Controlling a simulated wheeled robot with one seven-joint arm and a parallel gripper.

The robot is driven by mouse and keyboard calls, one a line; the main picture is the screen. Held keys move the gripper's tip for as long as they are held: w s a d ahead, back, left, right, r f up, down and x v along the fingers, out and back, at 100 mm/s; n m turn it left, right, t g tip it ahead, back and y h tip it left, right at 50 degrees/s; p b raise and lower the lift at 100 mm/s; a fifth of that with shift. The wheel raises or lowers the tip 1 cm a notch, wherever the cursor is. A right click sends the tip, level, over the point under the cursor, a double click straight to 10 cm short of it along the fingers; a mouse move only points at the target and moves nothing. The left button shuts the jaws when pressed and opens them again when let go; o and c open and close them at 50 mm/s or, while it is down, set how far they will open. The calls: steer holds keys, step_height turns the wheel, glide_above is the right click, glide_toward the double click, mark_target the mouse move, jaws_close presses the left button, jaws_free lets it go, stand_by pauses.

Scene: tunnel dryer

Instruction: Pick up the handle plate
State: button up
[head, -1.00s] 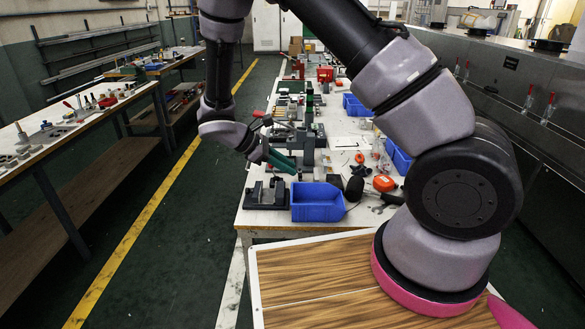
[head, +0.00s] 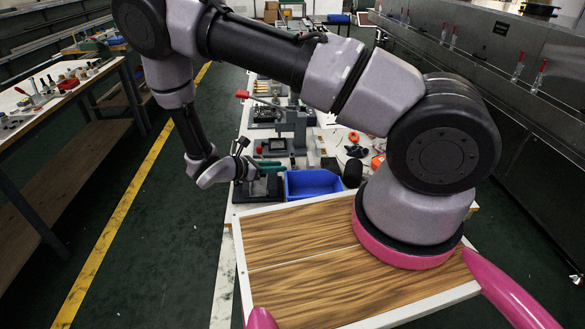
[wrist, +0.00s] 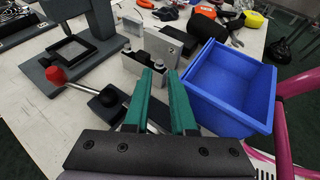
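My gripper (wrist: 161,78) has two green fingers, which stand apart with nothing clearly between them. In the head view my gripper (head: 270,164) is low over the near left end of the bench. In the wrist view, a grey metal fixture (wrist: 141,66) with dark round parts stands just beyond the fingertips. A pale upright plate (wrist: 165,47) stands behind it. This could be the handle plate, but I cannot tell for sure.
A blue bin (wrist: 232,85) stands close right of my fingers and shows in the head view (head: 312,184). A grey press with a red ball knob (wrist: 55,74) stands on the left. Orange and black tools (wrist: 205,15) lie beyond. The white bench top (wrist: 35,110) is clear at near left.

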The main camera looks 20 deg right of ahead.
mark_target(292, 167)
steer(key=x, duration=0.5)
steer(key=shift+f, duration=0.2)
jaws_close()
stand_by(1.1)
